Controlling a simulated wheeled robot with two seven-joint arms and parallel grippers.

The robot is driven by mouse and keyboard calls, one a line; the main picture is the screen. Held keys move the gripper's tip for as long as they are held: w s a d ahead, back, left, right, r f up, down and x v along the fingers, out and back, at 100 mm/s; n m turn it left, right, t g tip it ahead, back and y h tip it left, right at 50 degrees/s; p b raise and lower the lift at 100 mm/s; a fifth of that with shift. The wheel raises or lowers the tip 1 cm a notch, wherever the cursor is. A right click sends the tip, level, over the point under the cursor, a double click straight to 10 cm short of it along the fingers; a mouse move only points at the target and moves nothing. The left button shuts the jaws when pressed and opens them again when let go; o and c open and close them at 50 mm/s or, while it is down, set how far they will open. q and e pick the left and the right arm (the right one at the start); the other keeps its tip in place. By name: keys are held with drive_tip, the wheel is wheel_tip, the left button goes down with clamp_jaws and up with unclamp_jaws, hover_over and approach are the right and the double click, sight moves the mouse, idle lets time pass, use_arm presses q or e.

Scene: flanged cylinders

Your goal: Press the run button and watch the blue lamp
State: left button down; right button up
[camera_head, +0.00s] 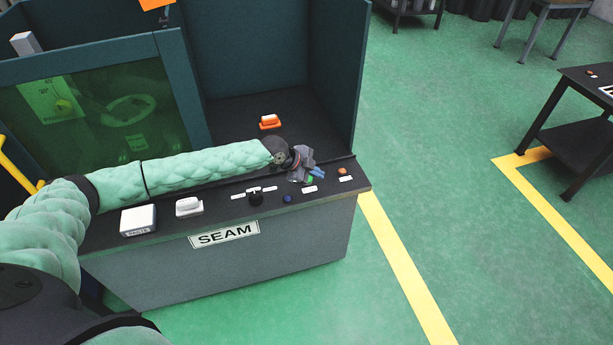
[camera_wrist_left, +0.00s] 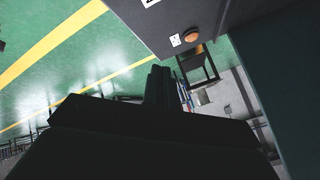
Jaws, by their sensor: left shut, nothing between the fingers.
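My left gripper (camera_head: 318,173) is shut and empty, just above the right part of the SEAM machine's front panel. In the left wrist view its shut dark fingers (camera_wrist_left: 158,86) show in the middle. A small green button (camera_head: 308,180) shows right beneath the gripper, partly hidden by it; I cannot tell whether they touch. Its label is too small to read. A dark blue round piece (camera_head: 287,198), which looks like the blue lamp, sits left of it and appears dark. An orange button (camera_head: 342,170) sits to the right and also shows in the left wrist view (camera_wrist_left: 191,36).
A black knob (camera_head: 256,199), a white handle-like part (camera_head: 189,206) and a white box (camera_head: 138,220) stand along the panel. An orange part (camera_head: 269,122) lies in the dark-walled bay behind. A dark table (camera_head: 590,85) stands at the right, across open green floor.

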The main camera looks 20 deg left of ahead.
use_arm(q)
drive_tip(key=w+a+r+t, duration=0.1)
drive_tip(key=w+a+r, duration=0.2)
drive_tip(key=a+r, duration=0.1)
drive_tip(key=shift+w+a+r, duration=0.2)
drive_tip(key=shift+w+a, duration=0.1)
drive_tip(key=shift+a, duration=0.6)
use_arm(e)
drive_tip(key=shift+s+d+f, duration=0.35)
drive_tip(key=shift+s+f, duration=0.25)
drive_tip(key=shift+f, duration=0.25)
use_arm(q)
wheel_tip(320, 180, down, 8)
drive_tip(key=b, duration=0.3)
drive_tip(key=shift+f+b, duration=0.15)
drive_tip(key=shift+b, duration=0.25)
drive_tip(key=shift+f, duration=0.25)
use_arm(e)
drive_tip(key=w+a+r, duration=0.2)
drive_tip(key=a+r, duration=0.1)
drive_tip(key=r, duration=0.8)
drive_tip(key=shift+w+g, duration=0.25)
drive_tip(key=shift+g, duration=0.15)
drive_tip(key=shift+w, duration=0.1)
use_arm(q)
drive_tip(key=shift+f, duration=0.1)
use_arm(e)
drive_tip(key=shift+f, duration=0.15)
